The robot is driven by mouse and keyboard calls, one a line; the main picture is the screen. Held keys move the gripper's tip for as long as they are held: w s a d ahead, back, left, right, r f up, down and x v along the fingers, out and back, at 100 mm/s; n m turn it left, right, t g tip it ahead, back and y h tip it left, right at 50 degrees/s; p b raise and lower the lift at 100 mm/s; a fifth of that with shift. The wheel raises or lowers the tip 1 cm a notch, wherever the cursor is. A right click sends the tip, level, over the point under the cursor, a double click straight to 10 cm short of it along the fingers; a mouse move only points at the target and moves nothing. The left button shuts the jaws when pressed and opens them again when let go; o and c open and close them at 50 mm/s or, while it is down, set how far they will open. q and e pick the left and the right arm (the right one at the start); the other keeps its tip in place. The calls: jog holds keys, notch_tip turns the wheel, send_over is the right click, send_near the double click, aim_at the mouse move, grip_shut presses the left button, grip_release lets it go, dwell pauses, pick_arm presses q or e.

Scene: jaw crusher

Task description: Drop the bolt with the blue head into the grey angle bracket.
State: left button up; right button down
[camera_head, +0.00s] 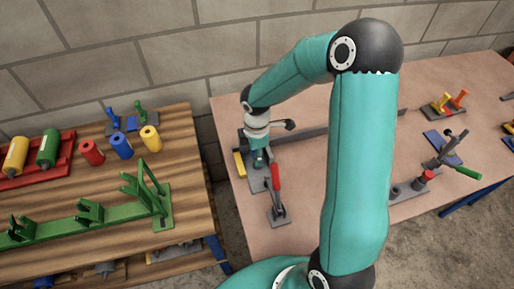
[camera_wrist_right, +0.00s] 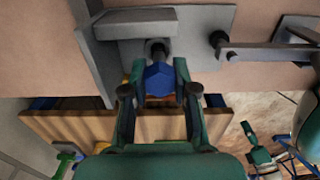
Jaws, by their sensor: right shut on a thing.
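My right gripper (camera_head: 259,162) is low over the left end of the pinkish table in the head view. In the right wrist view its two green fingers (camera_wrist_right: 159,92) are shut on the bolt with the blue hexagonal head (camera_wrist_right: 158,79). The bolt's grey shank points away from the camera, toward the grey angle bracket (camera_wrist_right: 130,25). The shank's end lies close to the bracket's edge; I cannot tell whether it is inside a hole. In the head view the gripper hides most of the bolt and bracket. My left gripper is not in view.
A red-handled clamp (camera_head: 276,184) stands just right of my gripper, and a yellow block (camera_head: 239,164) just left. A long grey bar (camera_head: 330,129) lies behind. The wooden table (camera_head: 110,252) at left holds a green rack (camera_head: 90,222) and coloured cylinders.

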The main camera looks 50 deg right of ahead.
jog(key=shift+a+f+p, duration=0.1)
jog(key=shift+a+p, duration=0.05)
jog(key=shift+p, duration=0.55)
jog(key=shift+s+d+r+p, duration=0.1)
jog(key=shift+d+r+p, duration=0.3)
jog(key=shift+d+p, duration=0.1)
pick_arm(q)
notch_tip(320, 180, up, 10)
jog(key=p, duration=0.8)
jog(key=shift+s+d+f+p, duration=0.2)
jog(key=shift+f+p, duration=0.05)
jog(key=shift+p, duration=0.15)
pick_arm(e)
notch_tip(320, 180, up, 11)
jog(key=shift+f+y, duration=0.15)
jog(key=shift+y, duration=0.25)
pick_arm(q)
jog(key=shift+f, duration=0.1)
pick_arm(e)
notch_tip(320, 180, down, 2)
jog(key=shift+f+b, duration=0.2)
jog(key=shift+b, duration=0.95)
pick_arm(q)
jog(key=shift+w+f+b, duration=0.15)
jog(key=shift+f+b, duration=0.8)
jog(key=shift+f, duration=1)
pick_arm(e)
jog(key=shift+f, duration=1.15)
